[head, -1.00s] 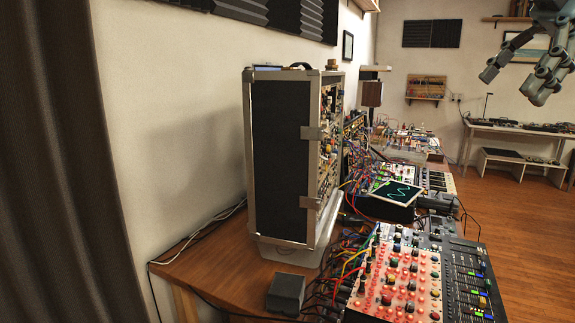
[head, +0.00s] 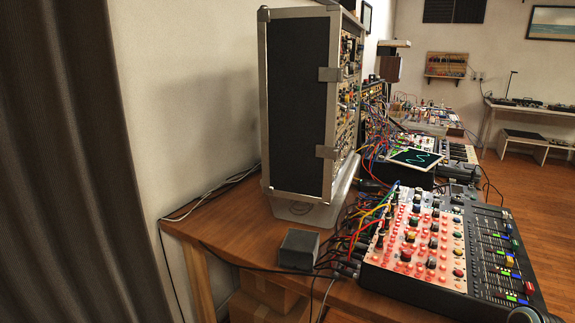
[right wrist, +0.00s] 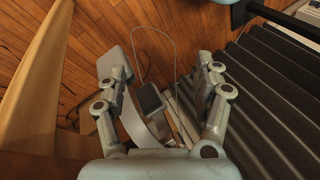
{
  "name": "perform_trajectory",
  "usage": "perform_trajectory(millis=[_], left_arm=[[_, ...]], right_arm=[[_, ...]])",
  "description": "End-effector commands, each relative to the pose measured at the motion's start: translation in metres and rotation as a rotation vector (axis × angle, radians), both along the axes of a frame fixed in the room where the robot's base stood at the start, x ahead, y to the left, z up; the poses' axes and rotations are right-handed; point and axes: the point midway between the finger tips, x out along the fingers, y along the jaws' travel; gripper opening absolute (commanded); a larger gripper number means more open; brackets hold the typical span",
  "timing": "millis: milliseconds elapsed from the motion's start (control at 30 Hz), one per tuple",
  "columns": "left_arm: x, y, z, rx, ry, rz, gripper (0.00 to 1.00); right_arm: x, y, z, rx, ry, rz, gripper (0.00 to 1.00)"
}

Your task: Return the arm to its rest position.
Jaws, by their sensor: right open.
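My right gripper (right wrist: 161,76) shows in the right wrist view with its two jointed grey fingers spread apart. Nothing is held between them. Behind the gap, a small dark box (right wrist: 149,99) and a pale curved piece (right wrist: 140,118) lie beyond the fingers. I cannot tell how far away they are. Neither gripper shows clearly in the head view. A small grey rounded shape (head: 531,315) cuts into its bottom right edge, and I cannot tell what it is. My left gripper is not in view.
A wooden desk (head: 215,222) holds a tall black case (head: 297,105), a small grey box (head: 299,248), a mixer with red-lit knobs (head: 420,240) and loose cables. A dark curtain (head: 60,160) hangs at left. Ridged dark material (right wrist: 270,100) stands right of the right gripper. Wooden floor (head: 540,185) is open at right.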

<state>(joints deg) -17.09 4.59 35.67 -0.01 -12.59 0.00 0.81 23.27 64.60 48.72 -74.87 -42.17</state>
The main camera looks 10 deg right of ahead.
Motion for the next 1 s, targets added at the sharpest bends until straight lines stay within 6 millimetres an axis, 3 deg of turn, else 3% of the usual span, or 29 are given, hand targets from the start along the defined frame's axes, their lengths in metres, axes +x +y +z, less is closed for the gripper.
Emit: perform_trajectory(millis=[33, 200, 400, 533, 767, 1000], left_arm=[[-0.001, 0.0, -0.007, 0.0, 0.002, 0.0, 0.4], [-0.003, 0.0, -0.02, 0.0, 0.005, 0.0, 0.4], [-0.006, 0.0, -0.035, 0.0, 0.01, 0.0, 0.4], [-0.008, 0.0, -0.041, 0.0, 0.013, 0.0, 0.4], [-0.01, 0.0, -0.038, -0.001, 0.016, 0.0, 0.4], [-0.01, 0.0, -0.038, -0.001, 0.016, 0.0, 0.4]], right_arm=[[-0.029, 0.007, -0.034, -0.023, 0.043, -0.035, 0.69], [-0.123, 0.023, -0.119, -0.141, 0.153, -0.141, 0.69], [-0.252, 0.049, -0.196, -0.304, 0.233, -0.228, 0.69], [-0.323, 0.067, -0.228, -0.412, 0.197, -0.267, 0.69], [-0.298, 0.052, -0.235, -0.472, -0.036, -0.354, 0.69], [-0.293, 0.052, -0.235, -0.465, -0.054, -0.387, 0.69]])
